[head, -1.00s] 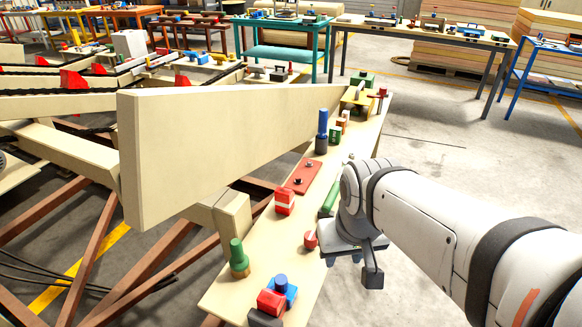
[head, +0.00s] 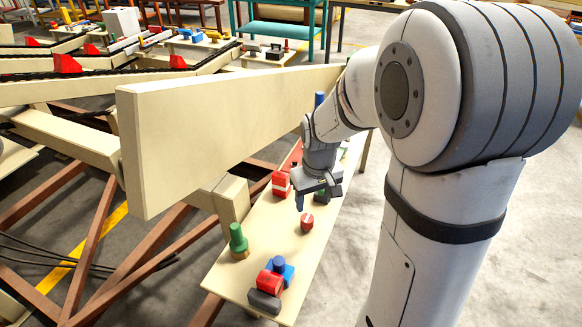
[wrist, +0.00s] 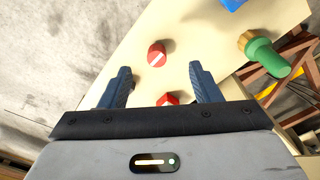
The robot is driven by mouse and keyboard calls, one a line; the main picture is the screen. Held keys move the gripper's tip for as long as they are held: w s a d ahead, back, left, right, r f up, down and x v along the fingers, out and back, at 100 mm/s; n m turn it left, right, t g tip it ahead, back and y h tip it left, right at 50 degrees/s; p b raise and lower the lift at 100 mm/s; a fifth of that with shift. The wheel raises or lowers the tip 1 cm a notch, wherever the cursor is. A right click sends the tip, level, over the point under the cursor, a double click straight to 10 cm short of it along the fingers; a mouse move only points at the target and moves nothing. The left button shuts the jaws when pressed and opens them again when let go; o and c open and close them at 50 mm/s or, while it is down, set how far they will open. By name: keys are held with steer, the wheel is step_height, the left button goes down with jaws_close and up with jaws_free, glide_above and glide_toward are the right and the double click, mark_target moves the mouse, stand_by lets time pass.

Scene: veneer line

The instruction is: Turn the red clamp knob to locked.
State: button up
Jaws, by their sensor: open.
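A round red knob (head: 307,222) with a white line across its top stands on the long pale bench (head: 228,276). The red knob (wrist: 157,53) also shows in the wrist view, just beyond the fingertips and roughly centred between them; its line runs diagonally there. My gripper (head: 318,198) is above the bench, a little behind the knob in the head view. In the wrist view my gripper (wrist: 160,69) has its two blue fingers apart with nothing held. The gap between fingertips and knob is hard to judge.
A red block with a white band (head: 281,184) stands close to my gripper's left. A large pale beam (head: 200,140) runs along the left. The floor at right is clear.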

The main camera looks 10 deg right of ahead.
steer(key=n+p, duration=0.1)
glide_above(307, 218)
steer(key=shift+g, duration=0.4)
step_height(307, 218, down, 6)
steer(key=shift+s+f, duration=0.1)
steer(key=shift+f, duration=0.4)
step_height(307, 218, down, 8)
steer(key=shift+r+p, duration=0.1)
steer(key=shift+p, duration=0.45)
